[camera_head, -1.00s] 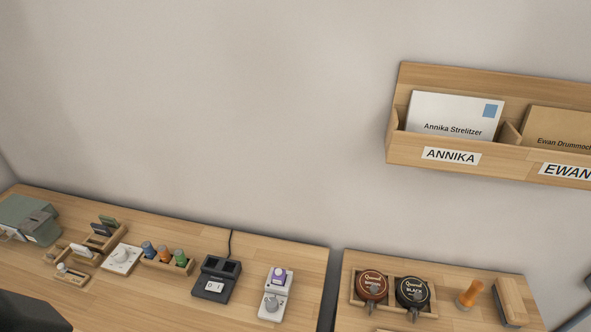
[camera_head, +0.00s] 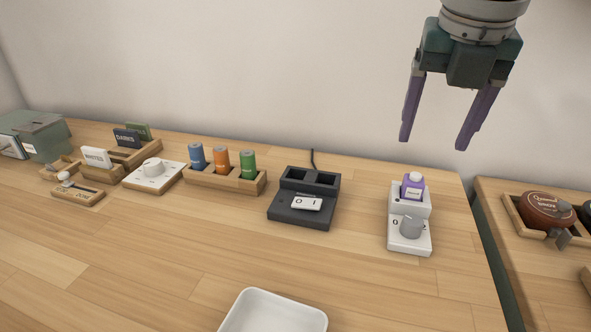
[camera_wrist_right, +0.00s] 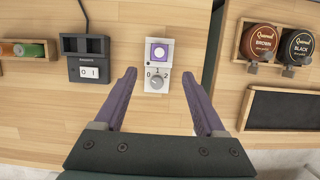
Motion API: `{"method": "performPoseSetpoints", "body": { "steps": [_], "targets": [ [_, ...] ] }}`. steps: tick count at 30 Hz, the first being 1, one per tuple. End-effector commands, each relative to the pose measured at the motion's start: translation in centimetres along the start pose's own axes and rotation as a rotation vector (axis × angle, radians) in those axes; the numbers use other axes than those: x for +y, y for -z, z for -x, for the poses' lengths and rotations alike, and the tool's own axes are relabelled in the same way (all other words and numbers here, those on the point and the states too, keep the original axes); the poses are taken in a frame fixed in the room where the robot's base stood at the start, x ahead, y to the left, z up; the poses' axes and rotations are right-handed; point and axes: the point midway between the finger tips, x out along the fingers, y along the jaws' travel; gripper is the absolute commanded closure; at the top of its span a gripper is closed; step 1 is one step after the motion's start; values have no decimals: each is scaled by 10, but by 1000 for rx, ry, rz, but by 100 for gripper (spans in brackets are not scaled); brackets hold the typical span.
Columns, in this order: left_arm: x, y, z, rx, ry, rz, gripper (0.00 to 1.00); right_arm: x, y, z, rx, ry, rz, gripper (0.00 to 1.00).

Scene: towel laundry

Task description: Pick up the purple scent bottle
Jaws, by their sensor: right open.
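The purple scent bottle (camera_head: 412,187) has a white cap and a pale label. It stands upright in the back part of a white dial unit (camera_head: 424,247) near the right edge of the wooden table. My right gripper (camera_head: 433,142) is open and empty, pointing down above the bottle and apart from it. In the right wrist view, the bottle (camera_wrist_right: 160,51) shows from above beyond the spread purple fingers (camera_wrist_right: 166,105), with the grey dial (camera_wrist_right: 157,81) in front of it. My left gripper is not in view.
A black switch unit (camera_head: 301,212) stands left of the white unit. Farther left are a wooden rack (camera_head: 223,182) of coloured cylinders and a white knob plate (camera_head: 154,176). A white tray (camera_head: 274,313) lies in front. A gap separates the second table with round tins (camera_head: 548,213).

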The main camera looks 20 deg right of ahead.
Motion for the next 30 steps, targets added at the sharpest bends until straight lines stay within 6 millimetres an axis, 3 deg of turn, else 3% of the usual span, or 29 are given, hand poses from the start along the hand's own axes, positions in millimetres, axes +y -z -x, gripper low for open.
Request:
{"method": "performPoseSetpoints", "body": {
  "steps": [21, 30],
  "targets": [
    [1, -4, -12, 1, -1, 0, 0, 1, -2, -92, 0, 4, 11, 28],
    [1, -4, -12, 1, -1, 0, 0, 1, -3, -99, -3, 3, 12, 28]
  ]
}}
